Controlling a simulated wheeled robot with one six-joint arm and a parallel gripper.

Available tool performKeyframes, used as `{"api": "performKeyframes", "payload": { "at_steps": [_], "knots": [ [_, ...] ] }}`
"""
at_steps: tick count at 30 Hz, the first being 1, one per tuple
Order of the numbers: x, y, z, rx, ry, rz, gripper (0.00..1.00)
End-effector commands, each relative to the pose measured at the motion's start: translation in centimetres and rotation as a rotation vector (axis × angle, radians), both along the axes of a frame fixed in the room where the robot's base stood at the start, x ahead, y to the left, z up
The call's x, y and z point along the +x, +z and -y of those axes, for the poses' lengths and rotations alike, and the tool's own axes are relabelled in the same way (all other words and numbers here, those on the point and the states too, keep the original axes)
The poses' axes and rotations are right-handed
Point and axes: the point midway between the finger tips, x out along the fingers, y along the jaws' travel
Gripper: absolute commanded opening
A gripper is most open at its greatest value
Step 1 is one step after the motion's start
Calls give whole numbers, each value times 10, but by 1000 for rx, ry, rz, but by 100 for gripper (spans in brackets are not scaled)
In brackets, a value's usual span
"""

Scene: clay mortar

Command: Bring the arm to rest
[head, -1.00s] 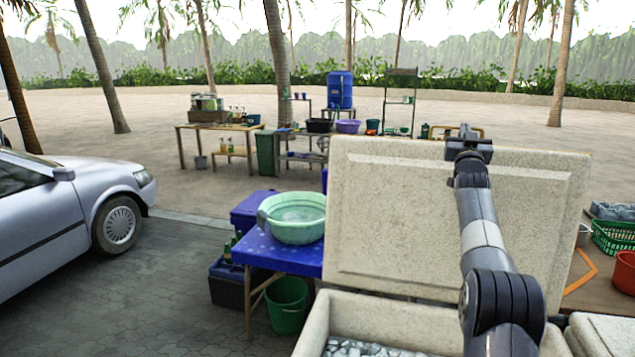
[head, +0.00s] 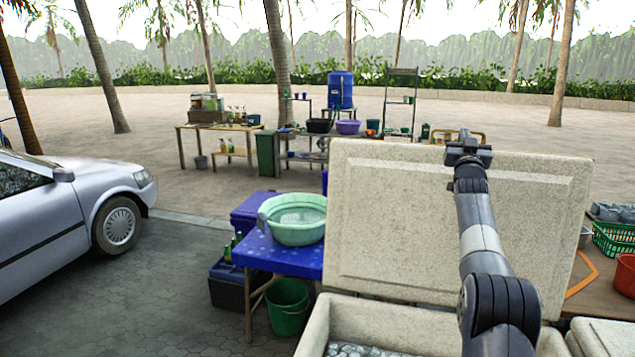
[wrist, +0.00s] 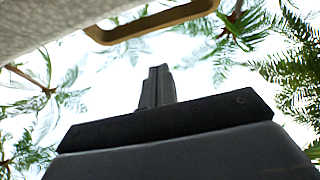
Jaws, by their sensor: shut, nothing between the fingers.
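My gripper (head: 465,134) is raised in front of the upper edge of an upright pale lid (head: 400,220) in the head view. In the wrist view the two fingers (wrist: 156,84) stand together, pointing up, with nothing between them. Palm fronds and bright sky lie behind them. My arm reaches up from the lower right of the head view, bent at the elbow. The fingertips appear small in the head view.
A pale open chest (head: 318,325) holding ice stands below the lid. A blue table (head: 285,258) with a green basin (head: 295,232) is left of it. A green basket (head: 612,240) and red bowl (head: 625,272) sit at right. A silver car (head: 60,220) stands far left.

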Motion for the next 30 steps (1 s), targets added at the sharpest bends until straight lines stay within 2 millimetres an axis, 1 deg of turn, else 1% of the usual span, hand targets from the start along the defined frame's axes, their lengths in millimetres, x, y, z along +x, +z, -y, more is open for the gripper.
{"api": "performKeyframes", "payload": {
  "at_steps": [6,14,30],
  "knots": [
    [-18,0,-9,0,1,0,0],
    [-41,-11,-15,1,1,-2,0],
    [-96,-35,-31,0,0,0,0]
  ]
}}
